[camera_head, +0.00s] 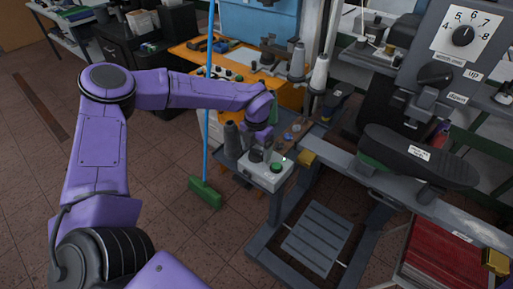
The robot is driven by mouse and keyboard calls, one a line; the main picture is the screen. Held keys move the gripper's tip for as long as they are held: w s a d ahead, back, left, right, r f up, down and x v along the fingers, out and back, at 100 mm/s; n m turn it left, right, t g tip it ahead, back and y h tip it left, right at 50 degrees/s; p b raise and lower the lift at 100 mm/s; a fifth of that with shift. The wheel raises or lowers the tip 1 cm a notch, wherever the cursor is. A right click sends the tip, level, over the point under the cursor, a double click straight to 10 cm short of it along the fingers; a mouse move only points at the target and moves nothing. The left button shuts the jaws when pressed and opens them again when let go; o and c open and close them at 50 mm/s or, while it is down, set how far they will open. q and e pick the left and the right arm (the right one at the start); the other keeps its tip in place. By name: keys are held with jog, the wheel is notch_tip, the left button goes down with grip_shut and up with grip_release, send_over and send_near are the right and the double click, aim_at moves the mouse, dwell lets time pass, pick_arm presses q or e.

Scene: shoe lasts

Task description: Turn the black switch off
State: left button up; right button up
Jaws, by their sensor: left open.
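A light grey control box (268,182) stands at the near left corner of the machine frame. It carries a green button (277,167) and, beside it to the left, a black switch (255,156). My purple left arm reaches in from the left, and my left gripper (258,147) points down right above the black switch. The gripper is open, with nothing seen in it. It partly hides the switch, so I cannot tell whether they touch or how the switch is set. My right gripper is out of view.
Grey thread cones (231,139) stand just left of the box. A black shoe last (418,157) and a dial panel (464,38) are on the machine at right. A green broom (204,193) stands on the floor. An orange workbench (218,62) is behind.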

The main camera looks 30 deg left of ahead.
pick_arm(q)
jog(key=shift+c, duration=0.3)
jog(key=c, duration=1)
jog(key=n+b, duration=0.1)
jog(key=n, duration=0.1)
jog(key=n+b, duration=0.1)
jog(key=b, duration=0.1)
jog(key=shift+f+n, duration=0.2)
jog(key=shift+n, duration=0.2)
jog(key=n+b, duration=0.4)
jog(key=n, duration=0.1)
jog(key=shift+n, duration=0.3)
jog(key=n+b, duration=0.5)
jog(key=shift+w+b, duration=0.1)
jog(key=shift+b, duration=0.2)
jog(key=shift+r+n+b, duration=0.2)
jog(key=shift+n+b, duration=1.5)
jog(key=shift+n, duration=0.2)
